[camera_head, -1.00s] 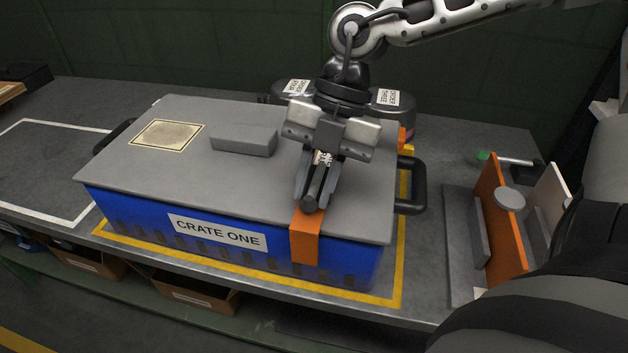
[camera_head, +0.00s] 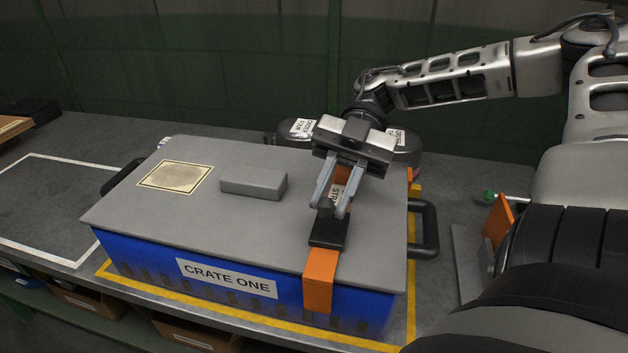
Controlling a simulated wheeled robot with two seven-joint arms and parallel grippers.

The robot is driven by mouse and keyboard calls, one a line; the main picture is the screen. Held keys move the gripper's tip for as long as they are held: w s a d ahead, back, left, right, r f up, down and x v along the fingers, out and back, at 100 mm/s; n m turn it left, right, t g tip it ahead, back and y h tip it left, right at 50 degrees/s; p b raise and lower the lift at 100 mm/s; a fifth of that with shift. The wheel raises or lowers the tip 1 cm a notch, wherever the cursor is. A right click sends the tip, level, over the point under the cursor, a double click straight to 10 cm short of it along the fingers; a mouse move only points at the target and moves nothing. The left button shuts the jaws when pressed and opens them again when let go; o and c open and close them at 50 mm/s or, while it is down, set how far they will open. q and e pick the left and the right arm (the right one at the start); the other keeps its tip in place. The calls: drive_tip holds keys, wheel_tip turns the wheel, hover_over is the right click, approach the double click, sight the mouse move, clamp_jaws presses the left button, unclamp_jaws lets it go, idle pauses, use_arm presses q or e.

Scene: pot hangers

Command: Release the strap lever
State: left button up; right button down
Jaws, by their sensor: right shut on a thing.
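The blue crate with a grey lid (camera_head: 150,205) is labelled CRATE ONE and stands on the bench. An orange strap (camera_head: 319,280) runs over the right part of its lid and down its front. A black buckle plate (camera_head: 328,235) sits on the strap near the front lid edge. My right gripper (camera_head: 331,208) is over the strap, just behind this plate, shut on the strap lever. The fingers hide much of the lever, and a small white label shows between them. My left gripper is not in view.
A grey block (camera_head: 253,183) and a framed patch (camera_head: 175,177) are on the lid. Black side handles (camera_head: 432,228) stick out from the crate. Rounded dark labelled items stand behind it. A grey fixture with an orange plate (camera_head: 497,222) is at right, partly hidden by my arm.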

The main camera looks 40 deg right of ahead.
drive_tip(key=shift+w+d+f+y+b, duration=0.1)
drive_tip(key=shift+d+y+b, duration=0.2)
drive_tip(key=shift+y, duration=0.1)
drive_tip(key=shift+w+d+r+b, duration=0.25)
drive_tip(key=shift+d+r+b, duration=0.05)
drive_tip(key=shift+w, duration=0.1)
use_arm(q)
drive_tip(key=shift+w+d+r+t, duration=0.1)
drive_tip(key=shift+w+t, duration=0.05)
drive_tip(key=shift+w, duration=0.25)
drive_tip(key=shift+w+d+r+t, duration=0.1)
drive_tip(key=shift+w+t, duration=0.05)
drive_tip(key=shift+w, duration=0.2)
use_arm(e)
drive_tip(key=shift+r, duration=0.1)
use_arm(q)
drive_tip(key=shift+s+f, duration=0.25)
use_arm(e)
drive_tip(key=c, duration=1.2)
unclamp_jaws()
drive_tip(key=shift+c, duration=0.2)
